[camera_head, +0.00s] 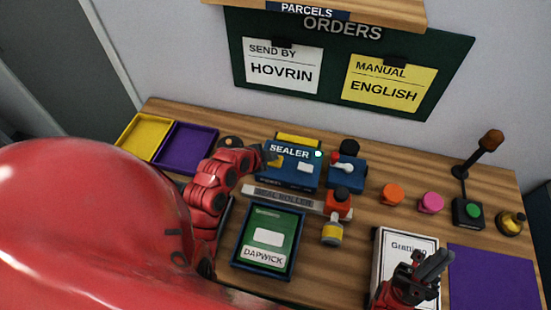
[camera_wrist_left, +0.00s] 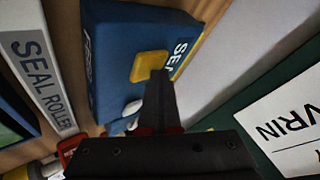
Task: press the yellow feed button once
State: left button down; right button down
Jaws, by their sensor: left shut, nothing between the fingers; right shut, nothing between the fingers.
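The yellow feed button (camera_wrist_left: 149,66) is a rounded square on the blue sealer box (camera_wrist_left: 112,40). In the head view the sealer (camera_head: 300,181) stands at the back middle of the table, with the button (camera_head: 275,160) at its left end. My left gripper (camera_wrist_left: 158,78) is shut and empty. Its dark fingertips overlap the button's edge in the left wrist view; I cannot tell whether they touch it. In the head view my left gripper (camera_head: 264,157) reaches the sealer from the left. My right gripper (camera_head: 430,267) is shut and empty over the white Grating box (camera_head: 398,243).
A seal roller strip (camera_head: 283,198) and a framed DAPWICK tray (camera_head: 241,262) lie in front of the sealer. A blue device with a red knob (camera_head: 346,172) stands to its right. Orange (camera_head: 391,194) and pink (camera_head: 430,202) pucks and a green button (camera_head: 473,210) are further right.

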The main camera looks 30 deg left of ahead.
pick_arm(q)
jog(key=shift+r, duration=0.9)
jog(key=shift+p, duration=0.3)
jog(key=shift+r+p, duration=0.9)
jog(key=shift+r, duration=1.65)
